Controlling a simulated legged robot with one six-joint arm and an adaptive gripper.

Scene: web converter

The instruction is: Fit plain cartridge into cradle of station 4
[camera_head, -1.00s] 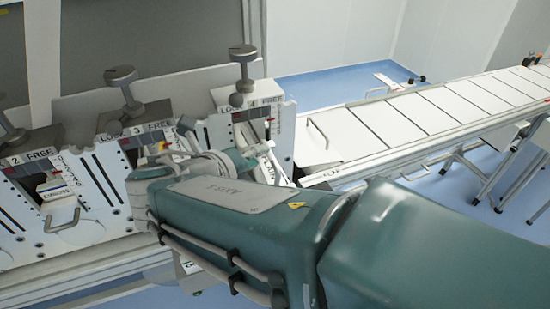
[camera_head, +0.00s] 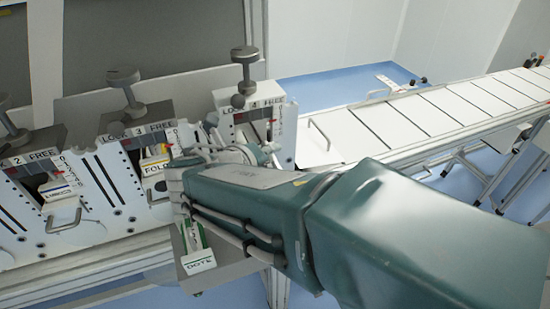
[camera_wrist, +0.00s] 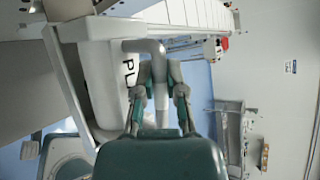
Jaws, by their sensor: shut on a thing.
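In the wrist view my gripper (camera_wrist: 161,80) is shut on the grey bar handle of the plain cartridge (camera_wrist: 106,85). The cartridge is white, and the letters "PL" show beside the fingers. In the head view station 4 (camera_head: 246,100) is the rightmost station, with a grey knob above its plate. My arm covers its lower part, so the gripper and most of the cartridge are hidden there. The cartridge is close to this station's front, but I cannot tell how far it sits in the cradle.
Station 3 holds a cartridge marked "FOLD" (camera_head: 155,166). A green-and-white "DOTE" cartridge (camera_head: 198,258) lies below my arm. A white conveyor table (camera_head: 430,115) runs off to the right.

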